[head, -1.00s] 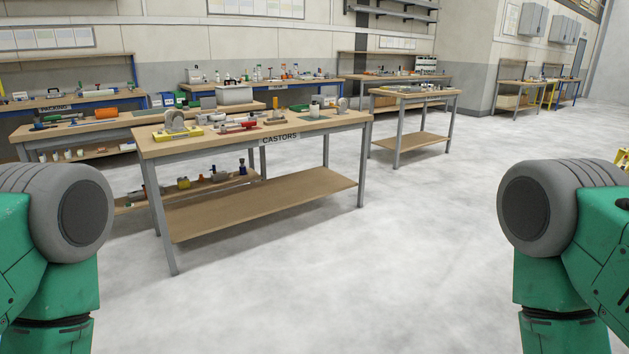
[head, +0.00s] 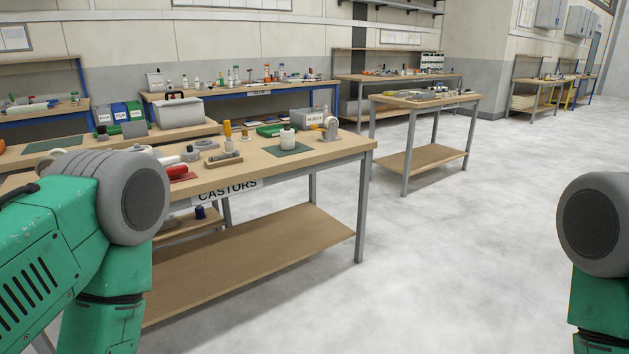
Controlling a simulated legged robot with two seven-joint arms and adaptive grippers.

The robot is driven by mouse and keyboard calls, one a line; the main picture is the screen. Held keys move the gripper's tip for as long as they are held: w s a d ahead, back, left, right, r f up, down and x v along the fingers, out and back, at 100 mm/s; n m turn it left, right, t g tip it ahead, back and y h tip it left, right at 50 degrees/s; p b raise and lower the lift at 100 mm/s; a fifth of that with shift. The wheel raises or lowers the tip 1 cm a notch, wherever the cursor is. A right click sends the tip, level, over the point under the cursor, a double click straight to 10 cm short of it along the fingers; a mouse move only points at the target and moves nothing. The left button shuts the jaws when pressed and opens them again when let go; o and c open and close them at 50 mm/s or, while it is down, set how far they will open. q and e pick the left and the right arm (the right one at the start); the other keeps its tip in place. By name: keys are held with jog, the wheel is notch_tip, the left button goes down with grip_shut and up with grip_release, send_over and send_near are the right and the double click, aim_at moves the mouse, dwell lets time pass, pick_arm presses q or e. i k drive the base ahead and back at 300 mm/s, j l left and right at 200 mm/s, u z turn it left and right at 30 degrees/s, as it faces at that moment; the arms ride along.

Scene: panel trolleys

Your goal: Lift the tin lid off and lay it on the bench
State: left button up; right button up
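I cannot make out a tin with a lid for certain. A small white cylindrical container (head: 287,137) stands on a green mat (head: 289,149) on the bench labelled CASTORS (head: 262,167); whether it is the tin is too small to tell. Neither gripper shows in the head view. Only the upper parts of my two green and grey arms show, at the left and right edges, and both are well apart from the bench top.
The CASTORS bench carries several small parts and a caster wheel (head: 331,127). Its lower shelf (head: 240,255) is mostly bare. Another bench (head: 425,98) stands behind it to the right. Open concrete floor (head: 460,270) lies at the centre and right.

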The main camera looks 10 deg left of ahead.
aim_at(190, 152)
jog(key=i+l+u, duration=0.1)
jog(key=i+u, duration=0.4)
jog(key=i+l+u, duration=0.35)
jog(key=i+u, duration=0.15)
jog(key=i+l+u, duration=0.5)
jog(key=k+j, duration=0.05)
